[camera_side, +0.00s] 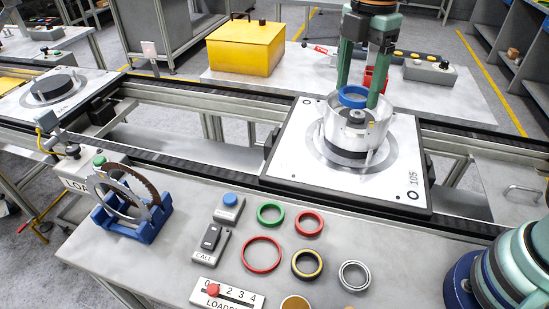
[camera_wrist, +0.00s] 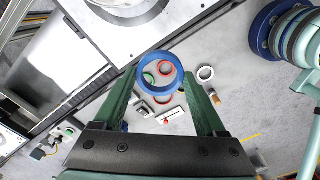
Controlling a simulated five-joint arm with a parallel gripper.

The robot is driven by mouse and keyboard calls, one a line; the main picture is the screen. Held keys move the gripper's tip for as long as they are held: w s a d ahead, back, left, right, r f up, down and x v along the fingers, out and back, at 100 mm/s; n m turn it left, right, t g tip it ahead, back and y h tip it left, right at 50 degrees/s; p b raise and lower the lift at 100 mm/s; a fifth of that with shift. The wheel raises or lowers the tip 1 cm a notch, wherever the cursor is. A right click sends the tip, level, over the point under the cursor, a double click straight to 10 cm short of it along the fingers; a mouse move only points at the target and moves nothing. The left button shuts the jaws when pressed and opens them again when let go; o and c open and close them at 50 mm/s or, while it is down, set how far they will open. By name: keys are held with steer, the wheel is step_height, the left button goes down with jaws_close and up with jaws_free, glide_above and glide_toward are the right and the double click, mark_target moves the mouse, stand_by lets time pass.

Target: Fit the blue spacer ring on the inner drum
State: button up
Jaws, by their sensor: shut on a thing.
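The blue spacer ring (camera_side: 351,103) is held level between the green fingers of my gripper (camera_side: 358,96). In the wrist view the ring (camera_wrist: 165,90) sits between the fingertips (camera_wrist: 162,76), which are shut on it. In the side view the ring shows just above the silver metal drum assembly (camera_side: 340,133), over its back part. A smaller grey hub (camera_side: 357,118) shows inside the assembly, partly below the ring. I cannot tell the exact gap between ring and hub. The assembly stands on a white pallet plate (camera_side: 398,180) marked 105.
On the front bench lie a green ring (camera_side: 259,214), red rings (camera_side: 244,258), a black-yellow ring (camera_side: 294,270) and a silver ring (camera_side: 341,279). A blue stand (camera_side: 143,230) holds large discs at left.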

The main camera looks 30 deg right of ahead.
steer(key=w+d+r, duration=0.3)
steer(key=w+d, duration=0.3)
steer(key=w, duration=0.1)
step_height(320, 180, up, 3)
glide_above(357, 113)
step_height(357, 113, down, 20)
steer(key=shift+r, duration=0.2)
steer(key=shift+f, duration=0.2)
steer(key=shift+f, duration=0.3)
steer(key=shift+f, duration=0.1)
steer(key=o, duration=1.3)
steer(key=shift+c, duration=0.2)
